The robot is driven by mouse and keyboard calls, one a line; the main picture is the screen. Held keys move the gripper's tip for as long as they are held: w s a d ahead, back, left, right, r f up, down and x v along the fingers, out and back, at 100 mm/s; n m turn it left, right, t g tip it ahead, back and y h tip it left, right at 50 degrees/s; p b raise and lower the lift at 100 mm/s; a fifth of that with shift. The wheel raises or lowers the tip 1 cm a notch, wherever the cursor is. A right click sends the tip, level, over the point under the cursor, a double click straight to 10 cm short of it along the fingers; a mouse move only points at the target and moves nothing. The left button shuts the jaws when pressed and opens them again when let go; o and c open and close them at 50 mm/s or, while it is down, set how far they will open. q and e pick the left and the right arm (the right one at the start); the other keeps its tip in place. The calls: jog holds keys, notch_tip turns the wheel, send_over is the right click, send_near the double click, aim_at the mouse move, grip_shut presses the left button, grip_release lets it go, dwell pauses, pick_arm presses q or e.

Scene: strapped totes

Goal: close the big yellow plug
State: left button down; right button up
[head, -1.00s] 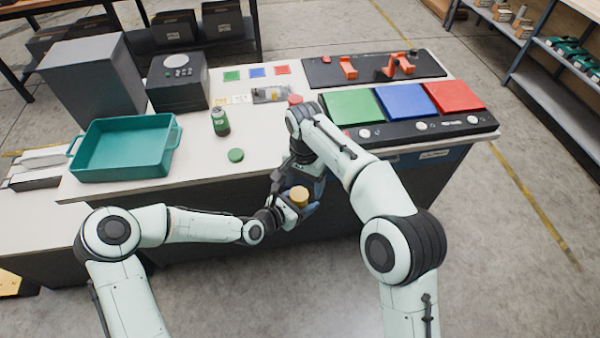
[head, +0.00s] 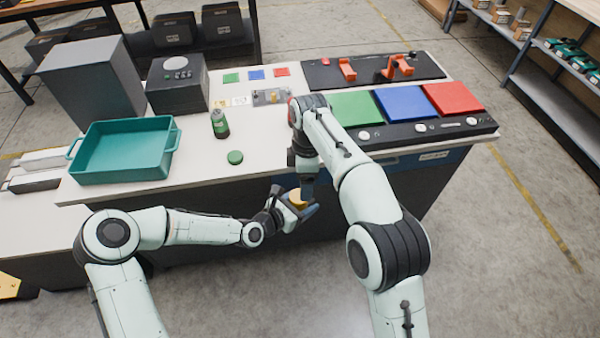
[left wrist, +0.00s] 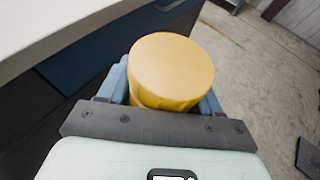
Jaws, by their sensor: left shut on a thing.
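A yellow cylinder (head: 297,198) with a flat round top is in my left gripper (head: 291,207), in front of the table edge. It is the only big yellow thing that fits the plug. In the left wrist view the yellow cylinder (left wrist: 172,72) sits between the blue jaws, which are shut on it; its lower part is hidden. My right gripper (head: 307,186) points down just above and behind the cylinder in the head view. Its fingertips are too small and partly hidden to tell open from shut, and it does not show in the left wrist view.
Green (head: 352,108), blue (head: 405,102) and red (head: 453,97) panels lie at right.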

aim_at(298, 195)
jog(key=n, duration=0.4)
jog(key=a+n, duration=0.1)
jog(key=n, duration=0.1)
jog(key=shift+w+r, duration=0.2)
jog(key=shift+r, duration=0.1)
jog(key=n, duration=0.4)
jog(key=shift+w+a+r+n, duration=0.1)
jog(key=shift+a+r+n, duration=0.15)
jog(key=shift+n, duration=0.15)
jog(key=shift+f, duration=4)
jog(key=shift+c, duration=0.2)
jog(key=shift+a, duration=0.1)
jog(key=c, duration=1)
jog(key=m, duration=0.3)
jog(key=shift+c, duration=0.2)
